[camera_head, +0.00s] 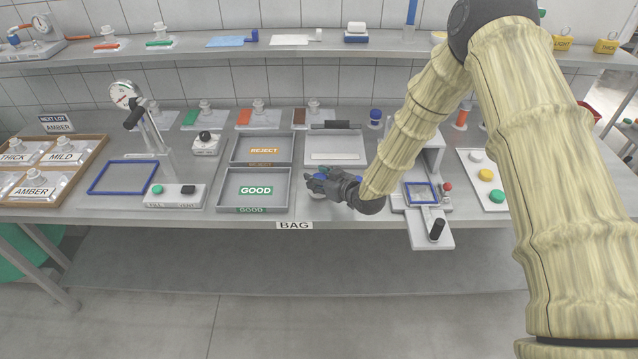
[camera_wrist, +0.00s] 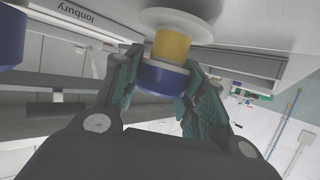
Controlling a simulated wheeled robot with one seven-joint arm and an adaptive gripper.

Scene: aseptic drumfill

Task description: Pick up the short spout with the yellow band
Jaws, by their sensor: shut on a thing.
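In the wrist view the spout with the yellow band (camera_wrist: 171,46) has a wide white flange at one end and a blue end (camera_wrist: 163,79) towards my palm. My gripper (camera_wrist: 165,70) has its green-padded fingers on either side of the blue end and is shut on it. In the head view my gripper (camera_head: 314,180) is low over the front of the bench, right of the GOOD tray. There the spout is mostly hidden by the fingers. I cannot tell whether its flange touches the bench.
Another blue-ended part (camera_wrist: 10,36) is beside it in the wrist view. The GOOD tray (camera_head: 287,205) and REJECT tray (camera_head: 288,153) stand to the left. A device with a blue frame (camera_head: 421,193) and black handle stands to the right. The BAG label (camera_head: 294,225) is on the bench edge.

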